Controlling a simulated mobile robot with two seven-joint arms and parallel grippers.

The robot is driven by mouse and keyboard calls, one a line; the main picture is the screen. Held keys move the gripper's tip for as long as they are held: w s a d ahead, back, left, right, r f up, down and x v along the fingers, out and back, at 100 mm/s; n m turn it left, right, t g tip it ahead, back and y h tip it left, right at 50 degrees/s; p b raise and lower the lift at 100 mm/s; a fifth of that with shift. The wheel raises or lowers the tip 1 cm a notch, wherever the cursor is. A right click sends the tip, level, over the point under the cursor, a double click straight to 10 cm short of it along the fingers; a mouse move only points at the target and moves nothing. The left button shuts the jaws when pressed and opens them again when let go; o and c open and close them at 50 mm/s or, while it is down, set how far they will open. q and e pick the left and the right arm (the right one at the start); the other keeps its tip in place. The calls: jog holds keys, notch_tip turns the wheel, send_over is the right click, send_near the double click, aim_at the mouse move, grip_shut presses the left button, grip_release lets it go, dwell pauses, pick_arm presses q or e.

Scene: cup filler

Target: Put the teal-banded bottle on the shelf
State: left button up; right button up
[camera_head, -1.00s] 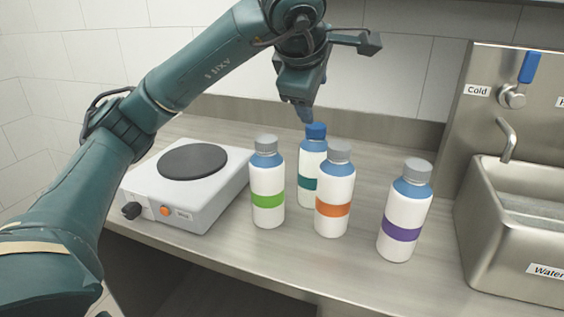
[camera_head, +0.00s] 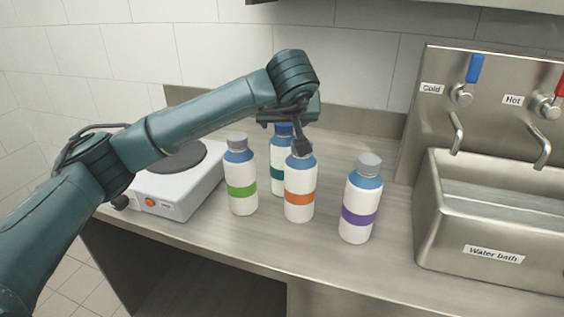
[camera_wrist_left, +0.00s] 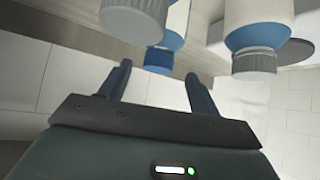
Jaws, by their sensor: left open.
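The teal-banded bottle (camera_head: 277,173) stands upright on the counter behind the orange-banded bottle, its white body partly hidden. Its blue cap (camera_wrist_left: 158,58) shows between the fingertips in the left wrist view. My left gripper (camera_head: 284,134) is open and empty, pointing down just above and around the top of that bottle; I cannot tell whether it touches the cap. The gripper (camera_wrist_left: 158,80) also shows in the left wrist view. A dark edge (camera_head: 400,6) runs overhead at the top; it may be the shelf. My right gripper is not in view.
Grey-capped bottles stand close by: green-banded (camera_head: 242,190), orange-banded (camera_head: 299,197) and purple-banded (camera_head: 359,215). A hot plate (camera_head: 190,190) is at left, partly behind my arm. A steel water bath (camera_head: 490,225) with taps is at right. The front right counter is clear.

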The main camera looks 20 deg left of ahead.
aim_at(284, 125)
pick_arm(q)
jog(key=shift+p+x, duration=0.6)
jog(key=shift+x, duration=2.75)
jog(key=shift+w+r, duration=0.1)
jog(key=shift+d, duration=0.1)
jog(key=shift+c, duration=0.5)
grip_shut()
jog(key=shift+r, duration=0.1)
